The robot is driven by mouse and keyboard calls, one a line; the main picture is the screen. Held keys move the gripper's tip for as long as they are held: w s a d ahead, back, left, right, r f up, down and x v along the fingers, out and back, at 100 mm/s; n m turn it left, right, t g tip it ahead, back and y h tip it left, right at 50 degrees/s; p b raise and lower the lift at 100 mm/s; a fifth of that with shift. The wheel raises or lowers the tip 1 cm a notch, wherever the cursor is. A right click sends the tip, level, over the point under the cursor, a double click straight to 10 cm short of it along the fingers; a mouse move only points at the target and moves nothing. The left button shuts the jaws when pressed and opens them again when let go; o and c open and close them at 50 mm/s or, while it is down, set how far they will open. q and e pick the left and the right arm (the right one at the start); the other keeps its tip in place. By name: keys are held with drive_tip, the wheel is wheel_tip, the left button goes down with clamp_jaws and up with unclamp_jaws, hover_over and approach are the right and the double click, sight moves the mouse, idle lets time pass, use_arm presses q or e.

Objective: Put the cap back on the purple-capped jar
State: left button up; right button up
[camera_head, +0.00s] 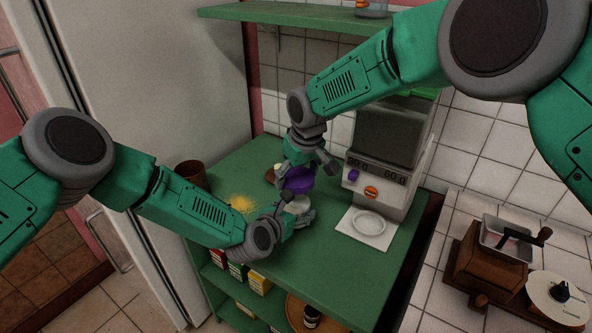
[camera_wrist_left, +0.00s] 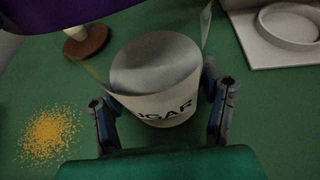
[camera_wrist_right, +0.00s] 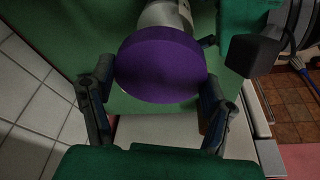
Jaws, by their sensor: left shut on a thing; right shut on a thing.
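The jar (camera_wrist_left: 160,85) is pale, with dark lettering ending in "GAR", and it stands on the green counter. My left gripper (camera_head: 300,212) is shut on it from the sides; in the left wrist view the fingers (camera_wrist_left: 165,110) flank the jar. The purple cap (camera_head: 299,181) is in my right gripper (camera_head: 308,164), shut on its rim. In the right wrist view the cap (camera_wrist_right: 160,65) fills the space between the fingers and partly hides the jar (camera_wrist_right: 168,14). The cap is above the jar and apart from it in the left wrist view.
A spill of orange grains (camera_head: 242,204) lies left of the jar. A brown cup (camera_head: 191,173) stands at the back left. A white plate (camera_head: 368,226) sits before a pale machine (camera_head: 385,150) at right. A green shelf (camera_head: 300,14) hangs above.

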use_arm(q)
drive_tip(key=shift+a+f, duration=0.1)
idle(0.3)
use_arm(e)
drive_tip(key=shift+f, duration=0.85)
drive_tip(key=shift+f, duration=0.55)
use_arm(q)
clamp_jaws()
use_arm(e)
drive_tip(key=o, duration=0.5)
use_arm(q)
drive_tip(key=shift+s, duration=0.1)
use_arm(e)
drive_tip(key=o, duration=0.3)
drive_tip(key=shift+r, duration=2.3)
drive_tip(key=shift+o, duration=1)
